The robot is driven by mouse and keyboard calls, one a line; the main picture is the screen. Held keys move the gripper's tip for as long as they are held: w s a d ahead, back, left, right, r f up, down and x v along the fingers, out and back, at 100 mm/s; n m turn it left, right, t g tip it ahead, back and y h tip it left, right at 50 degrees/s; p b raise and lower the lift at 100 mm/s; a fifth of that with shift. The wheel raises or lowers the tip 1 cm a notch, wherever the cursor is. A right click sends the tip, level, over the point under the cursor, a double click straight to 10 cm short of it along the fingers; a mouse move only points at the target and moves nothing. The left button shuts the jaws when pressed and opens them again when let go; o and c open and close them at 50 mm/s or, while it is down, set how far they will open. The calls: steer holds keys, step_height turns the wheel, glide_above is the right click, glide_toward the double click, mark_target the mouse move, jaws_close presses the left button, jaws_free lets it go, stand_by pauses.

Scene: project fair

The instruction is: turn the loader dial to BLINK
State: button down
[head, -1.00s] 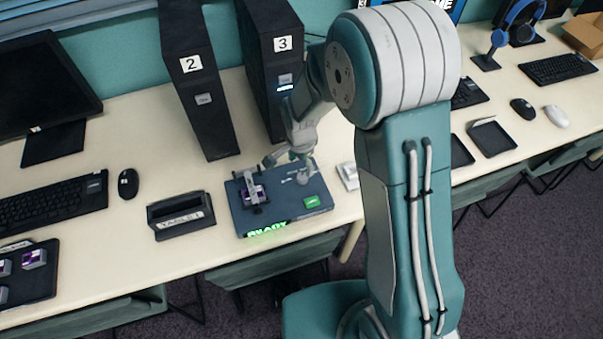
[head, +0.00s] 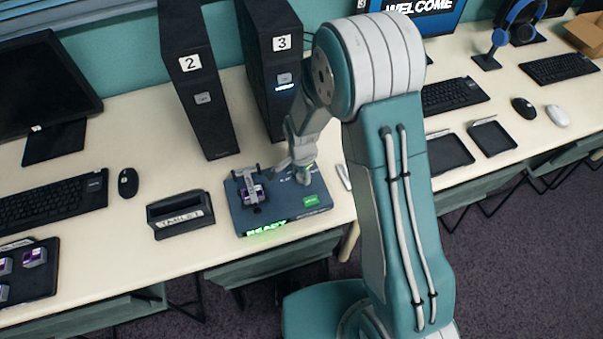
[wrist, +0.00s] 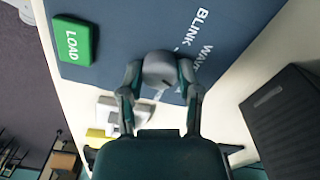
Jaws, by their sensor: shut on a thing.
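The loader (head: 285,213) is a flat dark blue box on the table with a lit green READY sign on its front edge. My gripper (head: 303,172) is over its back right part and partly hides it. In the wrist view, the two fingers of my gripper (wrist: 160,82) are closed on either side of the round grey dial (wrist: 160,66). White lettering on the loader beside the dial reads BLINK (wrist: 202,27) and, partly cut by the gripper, WAVE (wrist: 203,62). I cannot tell which word the dial points to. The green LOAD button (wrist: 72,30) is apart from the fingers.
A tablet stand (head: 180,216) and mouse (head: 128,182) lie further left. Dark towers 2 (head: 200,95) and 3 (head: 270,75) stand behind. A tray (head: 450,154) lies to the right.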

steer(key=shift+w+n, duration=0.1)
steer(key=shift+n, duration=0.2)
steer(key=n, duration=0.3)
steer(key=shift+n, duration=0.3)
steer(key=n, duration=0.4)
steer(key=shift+n, duration=0.3)
steer(key=n, duration=0.4)
steer(key=shift+n, duration=2.5)
steer(key=shift+w, duration=0.1)
steer(key=shift+c, duration=1.5)
jaws_free()
steer(key=shift+a, duration=0.1)
